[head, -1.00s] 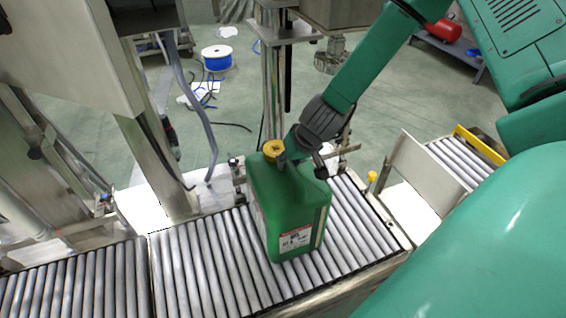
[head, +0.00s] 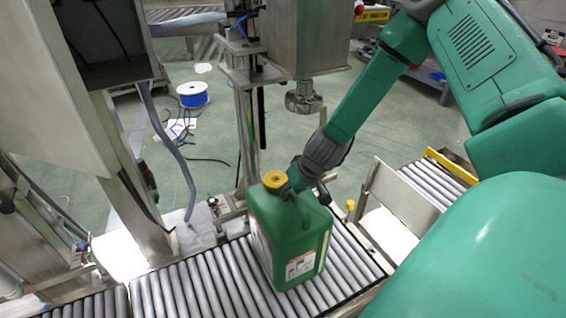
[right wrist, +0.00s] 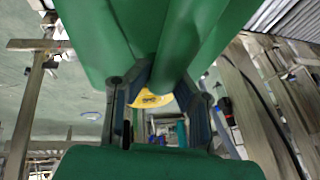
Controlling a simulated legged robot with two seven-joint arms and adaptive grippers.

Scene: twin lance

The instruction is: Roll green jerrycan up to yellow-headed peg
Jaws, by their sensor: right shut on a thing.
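The green jerrycan (head: 290,240) stands upright on the roller conveyor, with a yellow cap (head: 275,181) and a white label on its front. My right gripper (head: 291,186) is shut on its top handle, just behind the cap. In the right wrist view the jerrycan's green body (right wrist: 165,35) lies between my fingers (right wrist: 158,85), with a yellow patch showing beyond. The yellow-headed peg (head: 350,205) stands at the conveyor's far edge, a little right of the jerrycan, with a small gap in the picture. My left gripper is out of view.
Metal rollers (head: 200,283) run left of the jerrycan and are clear. A pale upright plate (head: 400,197) stands right of the peg, with another roller section (head: 433,183) behind it. A metal post (head: 247,130) and small fittings line the far edge.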

